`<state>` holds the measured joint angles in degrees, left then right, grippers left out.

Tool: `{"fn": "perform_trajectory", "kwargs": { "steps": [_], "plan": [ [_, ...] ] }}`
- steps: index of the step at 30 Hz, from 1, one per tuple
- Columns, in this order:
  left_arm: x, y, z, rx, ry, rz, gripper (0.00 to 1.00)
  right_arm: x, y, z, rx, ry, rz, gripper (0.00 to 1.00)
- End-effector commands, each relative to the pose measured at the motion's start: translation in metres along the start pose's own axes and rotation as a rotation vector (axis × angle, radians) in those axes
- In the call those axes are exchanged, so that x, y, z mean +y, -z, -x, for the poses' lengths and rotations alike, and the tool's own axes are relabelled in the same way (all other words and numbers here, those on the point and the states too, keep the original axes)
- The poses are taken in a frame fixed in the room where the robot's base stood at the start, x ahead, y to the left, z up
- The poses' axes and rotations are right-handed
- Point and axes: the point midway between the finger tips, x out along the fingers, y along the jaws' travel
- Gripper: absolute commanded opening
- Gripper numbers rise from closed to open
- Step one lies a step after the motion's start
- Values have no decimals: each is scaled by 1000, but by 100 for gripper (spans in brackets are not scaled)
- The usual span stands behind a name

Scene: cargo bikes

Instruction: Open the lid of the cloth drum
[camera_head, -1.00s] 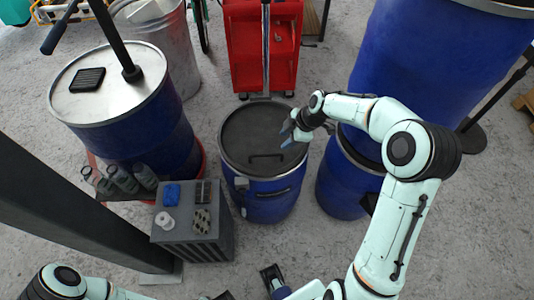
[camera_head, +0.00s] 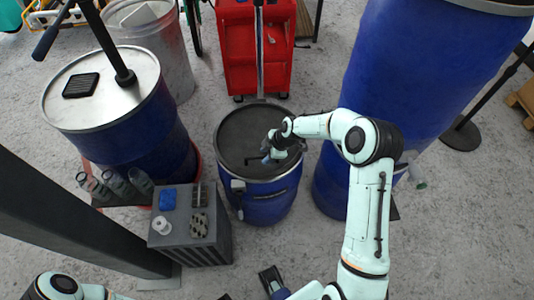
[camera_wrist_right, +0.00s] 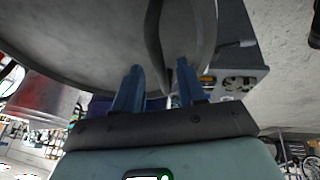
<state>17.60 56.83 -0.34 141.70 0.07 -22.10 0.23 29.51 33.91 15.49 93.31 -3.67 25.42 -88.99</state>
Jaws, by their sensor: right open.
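The cloth drum (camera_head: 262,205) is a blue drum with a dark round lid (camera_head: 240,122), which lies flat and closed on its top. A dark bar handle (camera_head: 252,162) sits on the lid. My right gripper (camera_head: 270,158) is open above the lid, close to the handle. In the right wrist view, my gripper's two blue fingers (camera_wrist_right: 158,82) point at the grey lid (camera_wrist_right: 90,35), with the dark handle (camera_wrist_right: 153,35) just beyond and between them. Contact cannot be told.
A grey box (camera_head: 190,234) with small items stands left of the drum. A blue barrel with a metal top (camera_head: 95,105) stands behind it. A red cart (camera_head: 252,50) is beyond the drum. A tall blue barrel (camera_head: 415,70) stands at the right.

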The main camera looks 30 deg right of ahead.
Motion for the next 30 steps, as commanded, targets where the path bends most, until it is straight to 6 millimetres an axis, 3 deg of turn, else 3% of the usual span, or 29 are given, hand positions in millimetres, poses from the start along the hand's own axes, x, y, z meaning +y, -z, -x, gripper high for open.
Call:
{"fn": "perform_trajectory", "kwargs": {
  "steps": [2, 6, 17, 23, 30],
  "plan": [
    [0, 0, 0, 0, 0, 0, 0, 0, 0, 0, 0, 0, 0, 40],
    [0, 0, 0, 0, 0, 0, 0, 0, 0, 0, 0, 0, 0, 0],
    [1, 0, 4, 1, 0, 0, 0, 5, 4, 10, 1, -3, 1, 0],
    [6, 1, 15, 5, -2, -2, 0, 24, 16, 39, 1, -9, 1, 0],
    [17, 5, 44, 17, -6, -6, 0, 65, 36, 86, 2, -17, 2, 0]
  ]
}}
